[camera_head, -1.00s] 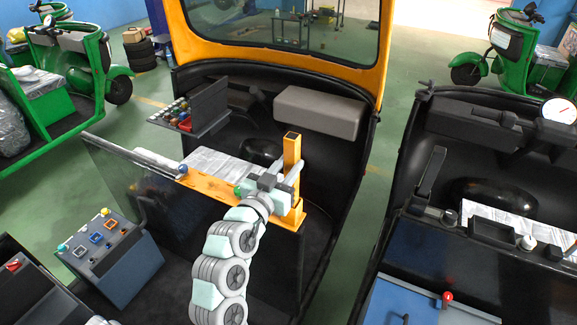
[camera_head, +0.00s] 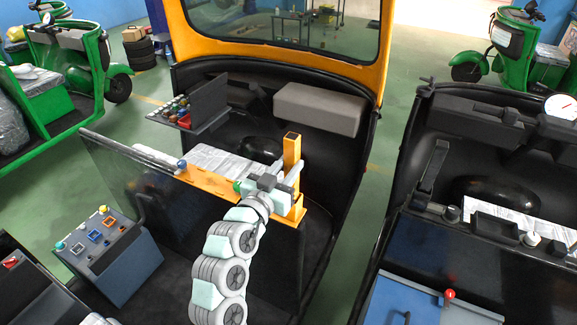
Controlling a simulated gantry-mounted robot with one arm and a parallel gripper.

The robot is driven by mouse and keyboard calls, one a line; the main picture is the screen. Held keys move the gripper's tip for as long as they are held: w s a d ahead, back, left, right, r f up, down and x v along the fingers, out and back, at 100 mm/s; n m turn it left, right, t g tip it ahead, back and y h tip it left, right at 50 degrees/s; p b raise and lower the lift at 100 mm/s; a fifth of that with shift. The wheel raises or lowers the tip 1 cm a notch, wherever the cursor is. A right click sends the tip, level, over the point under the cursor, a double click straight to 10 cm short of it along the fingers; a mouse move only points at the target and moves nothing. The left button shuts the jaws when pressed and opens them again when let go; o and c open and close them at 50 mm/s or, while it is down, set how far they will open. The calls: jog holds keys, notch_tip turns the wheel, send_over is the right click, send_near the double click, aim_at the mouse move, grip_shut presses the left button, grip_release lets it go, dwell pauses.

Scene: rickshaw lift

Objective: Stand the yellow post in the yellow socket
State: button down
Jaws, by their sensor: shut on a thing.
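The yellow post (camera_head: 291,153) is an upright, square, hollow-topped column at the right end of a yellow bar. My gripper (camera_head: 284,183) is at the lower part of the post and shut on it. The post looks close to vertical. A yellow block (camera_head: 298,215) shows just below my gripper, at the foot of the post; it looks like the yellow socket. My gripper partly covers the join, so I cannot tell whether the post is seated in it or only above it.
A yellow bar (camera_head: 204,185) with a blue knob (camera_head: 182,164) runs left from the post along a dark panel. A grey box (camera_head: 319,109) is behind the post. A control console (camera_head: 110,246) stands at the lower left. A second dark cab (camera_head: 450,180) is at the right.

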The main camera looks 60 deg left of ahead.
jog(key=shift+f, duration=0.15)
dwell(0.3)
jog(key=shift+f+b, duration=0.85)
jog(key=shift+b, duration=0.05)
jog(key=shift+f, duration=0.1)
jog(key=shift+f+b, duration=0.4)
jog(key=shift+b, duration=0.2)
jog(key=shift+f, duration=0.1)
jog(key=c, duration=1)
grip_release()
